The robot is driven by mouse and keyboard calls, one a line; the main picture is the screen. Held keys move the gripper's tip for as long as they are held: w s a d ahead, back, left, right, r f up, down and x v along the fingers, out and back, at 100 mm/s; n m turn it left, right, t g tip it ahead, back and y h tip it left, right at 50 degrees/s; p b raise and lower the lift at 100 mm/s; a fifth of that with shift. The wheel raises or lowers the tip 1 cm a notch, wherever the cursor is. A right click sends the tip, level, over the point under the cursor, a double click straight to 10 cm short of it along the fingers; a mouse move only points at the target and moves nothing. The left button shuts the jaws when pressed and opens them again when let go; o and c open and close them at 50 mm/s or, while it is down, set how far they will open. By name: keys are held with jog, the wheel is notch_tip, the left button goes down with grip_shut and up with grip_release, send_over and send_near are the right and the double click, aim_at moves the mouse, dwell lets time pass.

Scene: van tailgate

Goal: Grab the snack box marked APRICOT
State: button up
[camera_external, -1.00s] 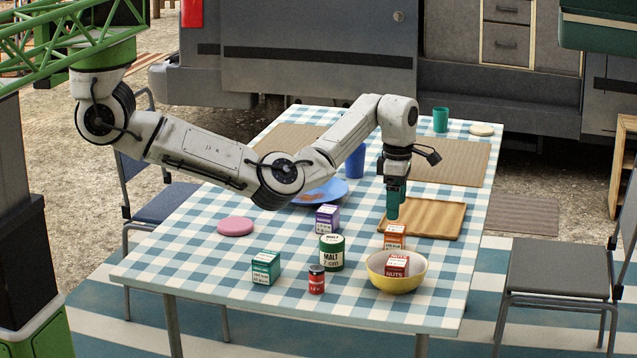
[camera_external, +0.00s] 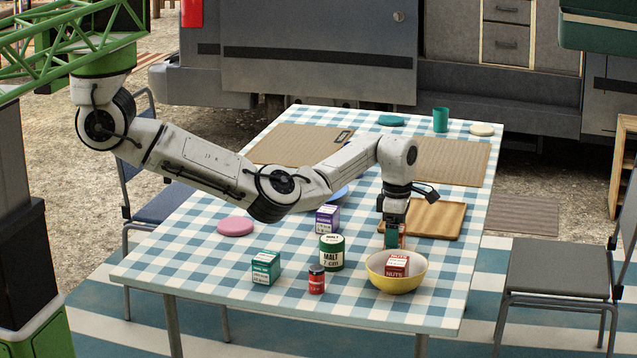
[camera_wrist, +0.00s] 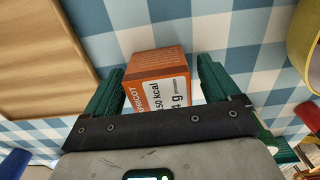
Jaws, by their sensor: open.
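The orange snack box (camera_wrist: 155,64) marked APRICOT stands on the checked cloth in the wrist view, its white label with "50 kcal" partly showing. My gripper (camera_wrist: 158,84) is open, with one green finger on each side of the box. The left finger is close to the box's left side and the right finger is beside its right side; I cannot tell if either touches. In the external view my gripper (camera_external: 392,238) is low over the table behind the yellow bowl and hides most of the box.
The yellow bowl (camera_external: 378,285) holding a red NUTS box (camera_external: 397,263) is close in front. A wooden tray (camera_external: 440,217) lies behind. A MALT can (camera_external: 331,253), purple box (camera_external: 327,218), teal box (camera_external: 266,267) and small red jar (camera_external: 317,280) stand to the left.

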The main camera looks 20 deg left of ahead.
jog(key=shift+c, duration=0.4)
jog(key=c, duration=1)
